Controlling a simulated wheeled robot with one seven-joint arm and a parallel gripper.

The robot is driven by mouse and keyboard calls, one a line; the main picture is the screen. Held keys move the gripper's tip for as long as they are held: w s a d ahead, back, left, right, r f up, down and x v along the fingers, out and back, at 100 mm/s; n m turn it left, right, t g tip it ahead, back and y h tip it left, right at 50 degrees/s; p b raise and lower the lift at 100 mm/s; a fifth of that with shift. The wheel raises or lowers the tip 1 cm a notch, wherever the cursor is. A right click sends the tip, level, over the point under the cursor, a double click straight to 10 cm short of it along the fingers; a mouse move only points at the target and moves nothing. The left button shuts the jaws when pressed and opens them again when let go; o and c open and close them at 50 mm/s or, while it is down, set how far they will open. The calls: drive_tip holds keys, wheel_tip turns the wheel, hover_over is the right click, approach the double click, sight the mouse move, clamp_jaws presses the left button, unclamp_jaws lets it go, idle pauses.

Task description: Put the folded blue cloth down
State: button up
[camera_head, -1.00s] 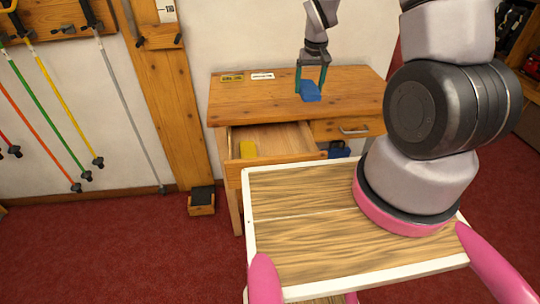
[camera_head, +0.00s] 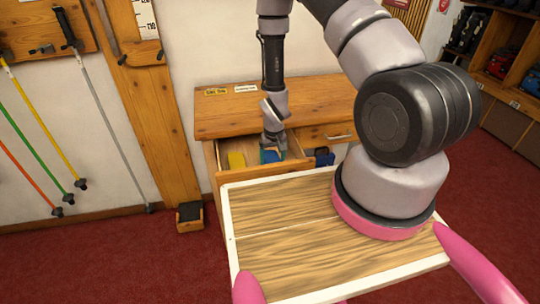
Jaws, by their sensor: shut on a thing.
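My gripper (camera_head: 271,154) is at the open left drawer (camera_head: 222,182) of the wooden bench (camera_head: 310,105), pointing down. It is shut on the folded blue cloth (camera_head: 270,157), of which only a small part shows between the fingers. The cloth is over or inside the drawer; I cannot tell whether it touches the bottom. A yellow folded thing (camera_head: 236,160) lies in the drawer to the left of the cloth.
A dark blue thing (camera_head: 323,156) is to the right of the open drawer. A shut drawer with a handle (camera_head: 338,137) is at the right. Yellow (camera_head: 215,91) and white (camera_head: 245,88) labels lie on the bench top, which is otherwise clear.

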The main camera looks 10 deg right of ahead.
sight(270, 153)
drive_tip(key=shift+w+f, duration=0.25)
drive_tip(key=shift+w, duration=0.45)
drive_tip(key=shift+w+f, duration=0.25)
drive_tip(key=shift+w, duration=0.4)
drive_tip(key=shift+w+f, duration=0.25)
drive_tip(key=shift+w, duration=0.45)
drive_tip(key=o, duration=1.2)
drive_tip(key=shift+f, duration=0.1)
drive_tip(key=shift+o, duration=0.2)
wheel_tip(270, 153, up, 12)
drive_tip(key=s, duration=0.1)
drive_tip(key=shift+s, duration=0.3)
